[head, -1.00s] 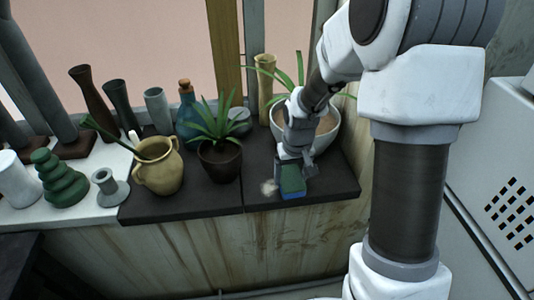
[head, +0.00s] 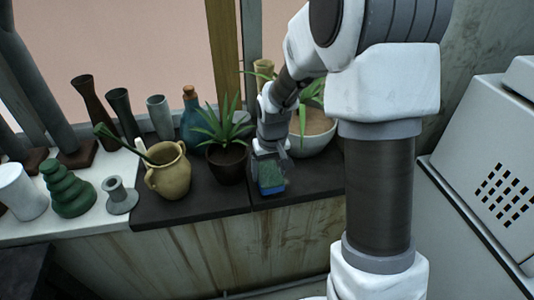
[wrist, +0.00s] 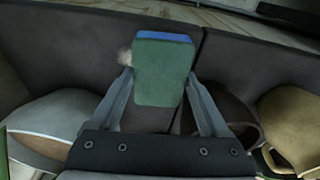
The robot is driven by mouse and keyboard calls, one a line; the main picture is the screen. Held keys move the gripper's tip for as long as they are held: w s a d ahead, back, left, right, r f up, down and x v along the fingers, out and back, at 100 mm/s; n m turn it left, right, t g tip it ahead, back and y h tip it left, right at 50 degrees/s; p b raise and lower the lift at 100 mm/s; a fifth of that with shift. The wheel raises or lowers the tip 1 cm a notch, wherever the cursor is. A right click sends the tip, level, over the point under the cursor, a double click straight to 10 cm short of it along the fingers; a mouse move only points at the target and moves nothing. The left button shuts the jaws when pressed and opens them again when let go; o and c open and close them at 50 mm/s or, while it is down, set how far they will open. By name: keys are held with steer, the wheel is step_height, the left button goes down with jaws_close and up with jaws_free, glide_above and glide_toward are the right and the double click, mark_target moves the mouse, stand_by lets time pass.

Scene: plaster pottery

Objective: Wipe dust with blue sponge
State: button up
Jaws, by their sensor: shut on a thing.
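A sponge (head: 271,188), green with a blue layer, is held in my gripper (head: 268,165) at the front of the dark sill. In the wrist view the sponge (wrist: 163,75) sits between the two fingers of my gripper (wrist: 160,82), its blue layer at the far edge. A small pale dust patch (wrist: 124,57) shows on the dark surface just left of the sponge in the wrist view. Part of it may be under the sponge. In the head view I cannot make out the dust now. The sponge appears at the surface; exact contact is unclear.
A potted plant in a dark brown pot (head: 227,165) stands just left of my gripper. A white planter (head: 313,140) stands close behind and right. A yellow two-handled jug (head: 168,171) and a blue corked bottle (head: 192,121) are farther left. The sill's front edge is near.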

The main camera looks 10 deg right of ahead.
mark_target(269, 174)
steer(key=shift+r+p, duration=1.7)
steer(key=shift+r, duration=0.9)
